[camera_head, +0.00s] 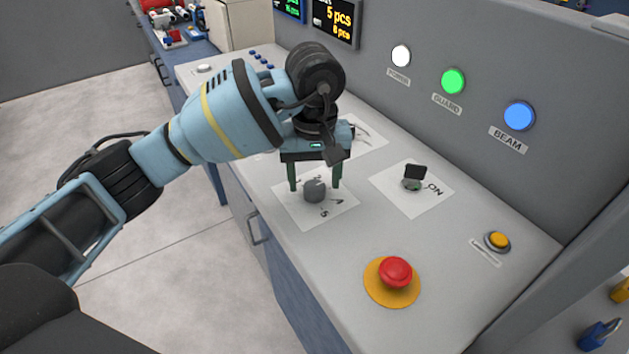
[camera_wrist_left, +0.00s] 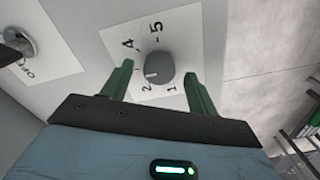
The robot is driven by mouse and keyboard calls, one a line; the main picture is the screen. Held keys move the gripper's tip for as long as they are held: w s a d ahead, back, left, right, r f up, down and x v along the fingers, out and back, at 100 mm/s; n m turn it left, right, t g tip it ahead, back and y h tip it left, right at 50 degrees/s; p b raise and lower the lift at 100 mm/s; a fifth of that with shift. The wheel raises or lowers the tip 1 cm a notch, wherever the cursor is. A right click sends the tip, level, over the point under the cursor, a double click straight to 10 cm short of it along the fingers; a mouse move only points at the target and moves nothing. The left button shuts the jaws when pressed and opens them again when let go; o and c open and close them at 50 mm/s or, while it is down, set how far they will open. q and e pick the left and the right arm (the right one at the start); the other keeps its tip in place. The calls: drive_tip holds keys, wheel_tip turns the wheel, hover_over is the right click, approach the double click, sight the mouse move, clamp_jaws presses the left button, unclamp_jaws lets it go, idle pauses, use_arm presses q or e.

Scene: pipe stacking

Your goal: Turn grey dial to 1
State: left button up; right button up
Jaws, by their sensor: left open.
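The grey dial (camera_head: 315,191) is a round knob on a white numbered card (camera_head: 340,211) on the console top. In the left wrist view the dial (camera_wrist_left: 159,66) shows a small light mark at its lower left, roughly toward the 2; the exact setting is hard to tell. The 1, 2, 4 and 5 show around it; the 3 cannot be made out. My left gripper (camera_head: 314,186) points down over the dial with its two green fingers apart, one on each side. In the left wrist view gaps show between the fingers (camera_wrist_left: 158,72) and the dial.
A black switch (camera_head: 414,172) on an ON card stands to the right. A red emergency button (camera_head: 396,271) is nearer the front, with a yellow button (camera_head: 497,240) at right. The back panel (camera_head: 455,130) carries white, green and blue lamps.

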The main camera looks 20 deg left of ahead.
use_arm(q)
drive_tip(key=shift+f, duration=0.85)
drive_tip(key=shift+c, duration=0.2)
drive_tip(key=c, duration=0.9)
drive_tip(key=shift+c, duration=0.2)
